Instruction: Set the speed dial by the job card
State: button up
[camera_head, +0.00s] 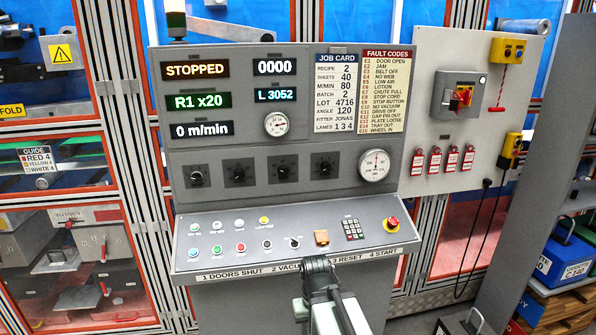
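The job card (338,95) is on the upper right of the grey console; it reads M/MIN 80, RECIPE 2, SHEETS 40, BATCH 2, ANGLE 120. Below the displays is a row of black dials: far left (197,176), second (239,174), third (283,169) and right (324,167). Their labels and settings are too small to read, so I cannot tell which is the speed dial. The speed display (202,130) reads 0 m/min. My gripper (318,264) is at the console's lower front edge, below the dials and apart from them; its fingers are not clear.
The sloping desk (255,250) carries several coloured buttons, a keypad (353,229) and a red stop button (391,224). The status display (196,69) reads STOPPED. A round gauge (375,165) sits right of the dials. Space before the dials looks clear.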

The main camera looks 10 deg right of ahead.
aim_at(283, 170)
jog(key=u, duration=0.1)
jog(key=i, duration=0.45)
jog(key=u, duration=1.75)
